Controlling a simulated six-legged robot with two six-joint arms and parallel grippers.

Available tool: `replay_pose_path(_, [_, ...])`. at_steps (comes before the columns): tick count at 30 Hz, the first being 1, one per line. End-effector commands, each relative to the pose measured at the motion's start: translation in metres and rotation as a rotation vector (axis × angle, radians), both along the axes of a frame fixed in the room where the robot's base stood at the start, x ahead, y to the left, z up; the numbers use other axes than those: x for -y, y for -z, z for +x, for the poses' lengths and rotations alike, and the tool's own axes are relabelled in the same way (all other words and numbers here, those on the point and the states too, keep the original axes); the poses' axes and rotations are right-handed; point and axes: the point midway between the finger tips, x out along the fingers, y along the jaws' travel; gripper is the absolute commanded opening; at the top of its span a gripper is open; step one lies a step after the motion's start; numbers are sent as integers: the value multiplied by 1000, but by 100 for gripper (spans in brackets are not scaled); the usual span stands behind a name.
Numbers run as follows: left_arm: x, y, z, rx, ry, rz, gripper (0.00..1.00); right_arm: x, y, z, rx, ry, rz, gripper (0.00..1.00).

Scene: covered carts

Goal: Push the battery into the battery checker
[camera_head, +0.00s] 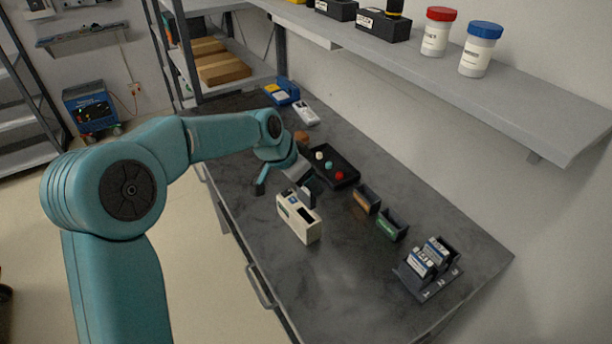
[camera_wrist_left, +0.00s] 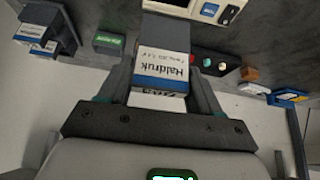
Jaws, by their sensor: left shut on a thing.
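My left gripper (camera_head: 303,188) is shut on a battery (camera_wrist_left: 162,70), a block with a white and blue label reading "Haldruk" and a grey far end. My left gripper's fingers (camera_wrist_left: 165,90) press its two sides. The white battery checker (camera_head: 300,225) stands on the dark bench, with dark openings on its top. My gripper is just behind and above it. In the wrist view the checker (camera_wrist_left: 209,10) is partly cut off at the top edge, and the battery's grey end overlaps it. I cannot tell whether the battery touches it. My right gripper is not in view.
A rack (camera_head: 428,285) with more batteries stands near the bench's front right. A black tray (camera_head: 347,177) with small coloured pieces lies beside my gripper. A shelf (camera_head: 480,75) with bottles hangs above.

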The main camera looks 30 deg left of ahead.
Motion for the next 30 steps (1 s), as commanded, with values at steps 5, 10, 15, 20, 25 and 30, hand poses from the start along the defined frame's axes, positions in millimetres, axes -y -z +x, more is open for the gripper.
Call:
replay_pose_path(5, [-1, 22, 0, 0, -1, 0, 26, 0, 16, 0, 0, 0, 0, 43])
replay_pose_path(10, [-1, 26, 1, 2, -1, 0, 26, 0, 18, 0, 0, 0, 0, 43])
replay_pose_path(15, [-1, 32, 0, 4, 0, -2, 26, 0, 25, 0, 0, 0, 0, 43])
replay_pose_path(20, [-1, 35, 0, 6, 2, -4, 26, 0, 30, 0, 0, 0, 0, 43])
replay_pose_path(25, [-1, 34, 0, 5, 2, -4, 26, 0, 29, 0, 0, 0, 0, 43])
replay_pose_path(30, [-1, 34, 0, 5, 2, -4, 26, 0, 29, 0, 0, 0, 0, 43])
